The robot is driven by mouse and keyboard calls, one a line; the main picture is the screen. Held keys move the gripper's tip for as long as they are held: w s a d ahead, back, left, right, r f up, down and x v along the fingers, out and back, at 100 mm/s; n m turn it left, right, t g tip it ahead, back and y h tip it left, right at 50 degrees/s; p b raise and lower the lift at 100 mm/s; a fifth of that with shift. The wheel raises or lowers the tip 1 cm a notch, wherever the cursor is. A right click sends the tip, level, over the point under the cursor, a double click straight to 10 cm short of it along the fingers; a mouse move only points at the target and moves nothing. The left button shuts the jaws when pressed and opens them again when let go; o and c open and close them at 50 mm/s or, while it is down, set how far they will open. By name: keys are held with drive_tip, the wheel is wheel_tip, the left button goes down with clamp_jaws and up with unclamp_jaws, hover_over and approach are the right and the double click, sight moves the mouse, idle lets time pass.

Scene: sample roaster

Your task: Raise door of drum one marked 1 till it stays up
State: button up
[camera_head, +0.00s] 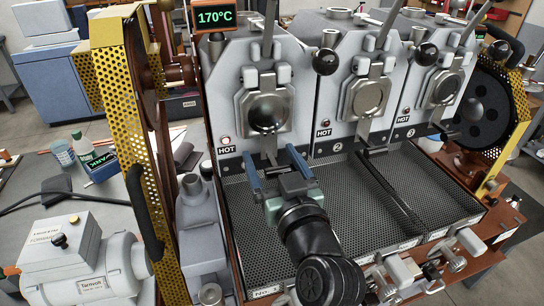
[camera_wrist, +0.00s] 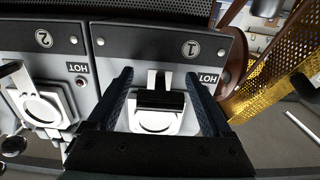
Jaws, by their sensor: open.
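Drum one is the leftmost of three grey roaster fronts, and its door (camera_head: 268,112) is a metal plate with a round dark centre. The door appears to be down. In the wrist view, which is upside down, the "1" mark (camera_wrist: 192,49) shows on the front, with the door (camera_wrist: 152,122) partly hidden behind my gripper. A dark crossbar (camera_wrist: 160,101) with a pale two-pronged bracket shows on the door's lower part. My gripper (camera_head: 270,152) is open, its blue fingers pointing at the door's lower end. The crossbar lies between the fingers (camera_wrist: 160,78); I see no contact.
Drum two's door (camera_head: 368,95) and drum three's door (camera_head: 447,88) stand to the right. "HOT" labels (camera_head: 226,150) mark the fronts. A perforated tray (camera_head: 350,205) lies below. A yellow perforated guard (camera_head: 120,110) and dark wheel stand close on the left. A black lever ball (camera_head: 326,62) juts out nearby.

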clamp_jaws()
drive_tip(key=shift+r+p, duration=0.15)
drive_tip(key=shift+p, duration=0.2)
